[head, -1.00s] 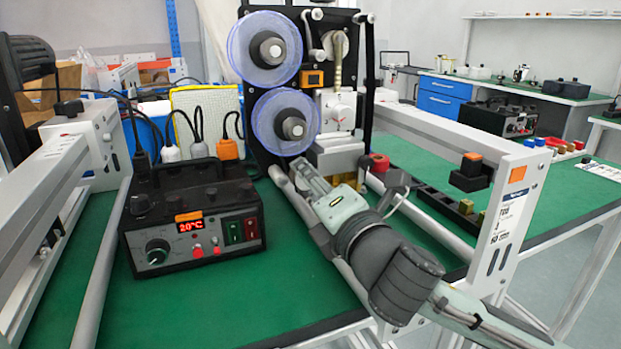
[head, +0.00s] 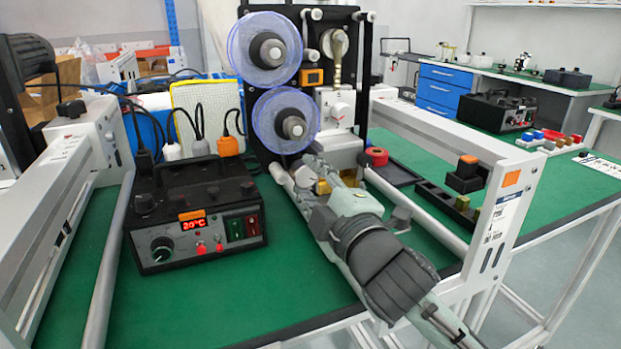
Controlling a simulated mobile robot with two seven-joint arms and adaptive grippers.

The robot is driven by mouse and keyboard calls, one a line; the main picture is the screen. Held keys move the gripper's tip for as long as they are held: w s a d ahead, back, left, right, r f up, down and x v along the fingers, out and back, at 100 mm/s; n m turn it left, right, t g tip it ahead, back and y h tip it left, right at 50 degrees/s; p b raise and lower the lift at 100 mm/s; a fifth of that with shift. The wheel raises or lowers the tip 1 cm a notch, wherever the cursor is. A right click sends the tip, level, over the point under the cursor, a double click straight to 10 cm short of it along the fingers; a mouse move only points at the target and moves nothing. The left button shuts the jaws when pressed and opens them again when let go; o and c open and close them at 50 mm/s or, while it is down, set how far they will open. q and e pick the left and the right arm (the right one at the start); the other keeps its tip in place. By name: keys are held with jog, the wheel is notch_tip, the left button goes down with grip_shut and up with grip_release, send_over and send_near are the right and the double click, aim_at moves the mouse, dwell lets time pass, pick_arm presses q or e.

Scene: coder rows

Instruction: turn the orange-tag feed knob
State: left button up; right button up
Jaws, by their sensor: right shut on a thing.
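My right gripper (head: 308,170) reaches up from the lower right to the foot of the reel machine, just below the lower blue reel (head: 267,125). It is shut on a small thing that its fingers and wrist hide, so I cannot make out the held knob. A white knob (head: 340,110) on the machine's white plate stands clear above the gripper. Another orange tag (head: 512,178) is on the right rail's end plate. My left gripper is out of view.
The control box (head: 140,205) stands left of my arm, showing a red display. A white rail (head: 440,135) runs along the right, with a red roll (head: 377,156) and a dark tray (head: 430,195) near it. Green bench (head: 270,300) is clear in front of the box.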

jog(key=shift+m, duration=0.4)
jog(key=o, duration=1.1)
jog(key=shift+o, duration=0.2)
jog(key=v, duration=0.7)
jog(key=shift+s, duration=0.25)
jog(key=shift+d, duration=0.1)
